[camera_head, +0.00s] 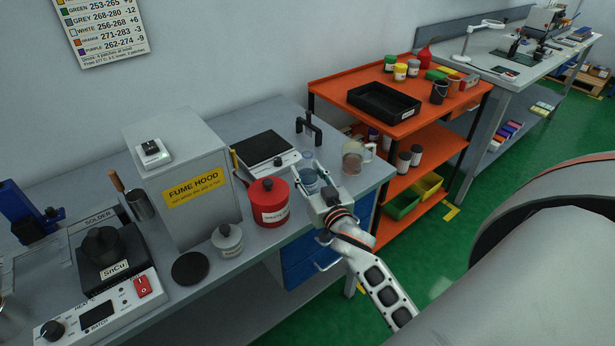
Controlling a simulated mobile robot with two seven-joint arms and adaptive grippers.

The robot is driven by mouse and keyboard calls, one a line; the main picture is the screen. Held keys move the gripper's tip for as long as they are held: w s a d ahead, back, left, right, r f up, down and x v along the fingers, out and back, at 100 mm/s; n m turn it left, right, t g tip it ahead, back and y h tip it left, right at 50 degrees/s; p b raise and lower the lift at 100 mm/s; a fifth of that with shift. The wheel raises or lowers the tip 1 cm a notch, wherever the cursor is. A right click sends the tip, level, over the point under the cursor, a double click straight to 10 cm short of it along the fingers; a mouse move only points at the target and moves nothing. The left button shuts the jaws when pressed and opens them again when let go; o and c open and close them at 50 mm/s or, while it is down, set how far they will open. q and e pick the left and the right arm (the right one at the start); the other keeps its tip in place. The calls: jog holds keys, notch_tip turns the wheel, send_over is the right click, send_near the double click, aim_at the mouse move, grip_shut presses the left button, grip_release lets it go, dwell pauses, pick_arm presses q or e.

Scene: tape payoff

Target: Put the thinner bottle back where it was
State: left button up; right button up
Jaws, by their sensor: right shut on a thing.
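My right gripper (311,184) reaches over the right end of the grey bench, its arm coming up from the lower right. It is shut on a clear, bluish bottle (309,177), which looks like the thinner bottle. The fingers cover part of it, and no label can be read. I cannot tell whether its base touches the bench. My left gripper is not in view.
A red pot (268,203) stands just left of the gripper, and a glass jug (353,158) to its right. A black-topped hotplate (265,149) and a black stand (309,129) are behind. The fume hood (185,180) stands further left. An orange cart (440,120) is beside the bench.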

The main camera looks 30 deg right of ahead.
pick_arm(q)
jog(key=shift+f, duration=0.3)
pick_arm(e)
jog(key=shift+f, duration=0.35)
jog(key=o, duration=1.2)
jog(key=shift+f, duration=0.15)
jog(key=shift+s+a, duration=0.1)
jog(key=shift+s, duration=0.1)
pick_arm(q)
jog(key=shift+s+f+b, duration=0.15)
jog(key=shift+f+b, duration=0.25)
pick_arm(e)
jog(key=shift+s+a, duration=0.35)
jog(key=shift+s, duration=1.55)
jog(key=shift+s+a, duration=0.35)
jog(key=shift+s, duration=1.6)
jog(key=shift+s+a, duration=0.35)
jog(key=shift+s, duration=1.55)
